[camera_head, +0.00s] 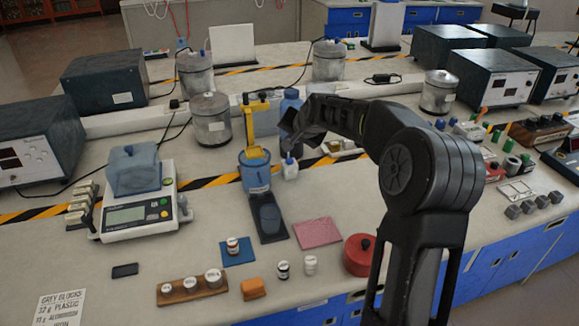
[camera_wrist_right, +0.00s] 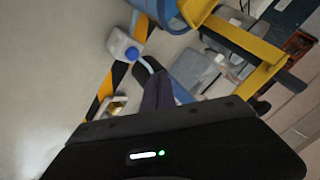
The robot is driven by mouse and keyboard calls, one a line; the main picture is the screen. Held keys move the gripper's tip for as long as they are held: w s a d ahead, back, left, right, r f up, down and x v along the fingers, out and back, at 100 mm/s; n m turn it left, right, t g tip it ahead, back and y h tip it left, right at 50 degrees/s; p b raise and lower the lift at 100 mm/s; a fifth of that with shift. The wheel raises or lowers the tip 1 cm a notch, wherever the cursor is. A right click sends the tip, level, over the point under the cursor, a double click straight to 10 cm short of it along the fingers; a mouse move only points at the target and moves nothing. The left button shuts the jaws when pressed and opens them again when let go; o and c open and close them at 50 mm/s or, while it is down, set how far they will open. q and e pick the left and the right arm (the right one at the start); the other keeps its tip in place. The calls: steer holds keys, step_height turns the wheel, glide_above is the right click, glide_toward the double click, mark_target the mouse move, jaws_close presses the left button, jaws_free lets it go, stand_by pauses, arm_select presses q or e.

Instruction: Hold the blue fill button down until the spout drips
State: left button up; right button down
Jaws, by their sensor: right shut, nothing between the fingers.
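The blue fill button (camera_head: 270,218) is a dark blue oval on a black base (camera_head: 272,236), in front of the blue cup (camera_head: 256,178). The yellow spout stand (camera_head: 256,118) rises over the cup; I cannot make out any drip. My right gripper (camera_head: 291,143) is shut and empty, behind and to the right of the cup, well away from the button. In the right wrist view its closed fingers (camera_wrist_right: 158,92) point toward the bench, with the cup (camera_wrist_right: 168,10) and yellow stand (camera_wrist_right: 242,42) above. The button is not visible there. My left gripper is out of view.
A white bottle with a blue cap (camera_wrist_right: 124,46) stands close to the fingers, and a blue bottle (camera_head: 290,108) stands behind. A pink mat (camera_head: 318,233) and red pot (camera_head: 358,256) lie right of the button. A scale (camera_head: 140,215) stands left.

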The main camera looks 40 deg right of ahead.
mark_target(291, 162)
steer(key=shift+f+b, duration=1.15)
steer(key=shift+f, duration=0.8)
stand_by(0.5)
steer(key=shift+f+b, duration=0.3)
steer(key=shift+f, duration=0.15)
steer(key=shift+f+b, duration=0.4)
steer(key=shift+f, duration=0.05)
stand_by(0.6)
stand_by(3.1)
steer(key=shift+r+p, duration=0.7)
steer(key=shift+r, duration=0.25)
